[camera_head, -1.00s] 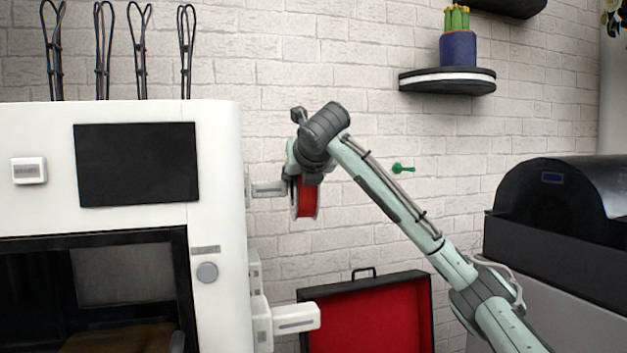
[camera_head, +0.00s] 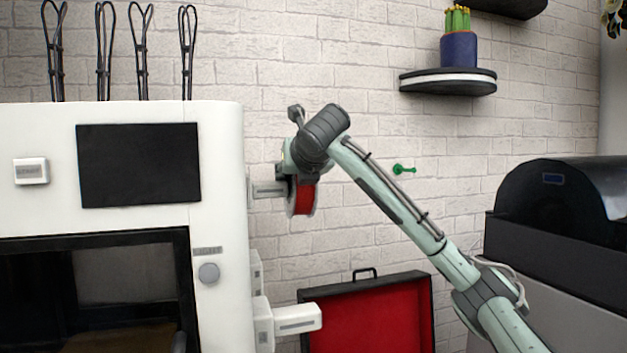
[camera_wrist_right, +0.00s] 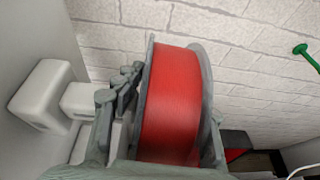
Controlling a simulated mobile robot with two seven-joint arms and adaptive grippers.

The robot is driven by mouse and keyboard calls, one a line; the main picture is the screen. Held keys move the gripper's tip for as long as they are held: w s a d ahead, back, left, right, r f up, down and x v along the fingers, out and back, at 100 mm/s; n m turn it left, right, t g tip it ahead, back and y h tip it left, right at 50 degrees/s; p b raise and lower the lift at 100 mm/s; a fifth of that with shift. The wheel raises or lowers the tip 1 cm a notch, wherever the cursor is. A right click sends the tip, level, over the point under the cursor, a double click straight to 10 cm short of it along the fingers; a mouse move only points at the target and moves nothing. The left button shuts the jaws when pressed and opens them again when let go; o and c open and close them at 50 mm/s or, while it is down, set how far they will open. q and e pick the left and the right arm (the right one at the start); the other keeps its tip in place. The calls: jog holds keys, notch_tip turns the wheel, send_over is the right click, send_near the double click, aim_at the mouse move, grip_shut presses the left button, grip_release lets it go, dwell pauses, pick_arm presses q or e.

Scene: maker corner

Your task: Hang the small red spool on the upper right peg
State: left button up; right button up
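The small red spool (camera_head: 304,198) with grey flanges is at the end of the upper right peg (camera_head: 268,188), a pale bar on the white machine's right side. In the right wrist view the spool (camera_wrist_right: 172,105) fills the middle, with a grey finger on each side. My right gripper (camera_wrist_right: 160,120) is shut on it; in the head view the wrist hides the fingers and the spool's top. Whether the peg's tip is inside the spool's hole is hidden. A lower right peg (camera_head: 298,319) is bare. My left gripper is not in view.
The white machine (camera_head: 222,140) stands at the left. An open red-lined case (camera_head: 370,318) is below my right arm. A shelf (camera_head: 447,82) with a potted plant is upper right, and a black-domed device (camera_head: 565,190) is at right. A green hook (camera_head: 403,169) is on the brick wall.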

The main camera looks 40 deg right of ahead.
aim_at(274, 182)
jog(key=shift+n+y, duration=0.5)
jog(key=a, duration=0.1)
jog(key=w+a+f, duration=0.1)
jog(key=a, duration=0.2)
jog(key=shift+w+a+f, duration=0.15)
jog(key=shift+w+a, duration=0.05)
jog(key=shift+a, duration=0.05)
jog(key=shift+s+a, duration=0.2)
jog(key=shift+a, duration=0.1)
jog(key=s+r+m+h, duration=0.1)
jog(key=s+r, duration=0.4)
jog(key=s, duration=0.6)
jog(key=shift+g, duration=0.3)
jog(key=shift+r, duration=0.15)
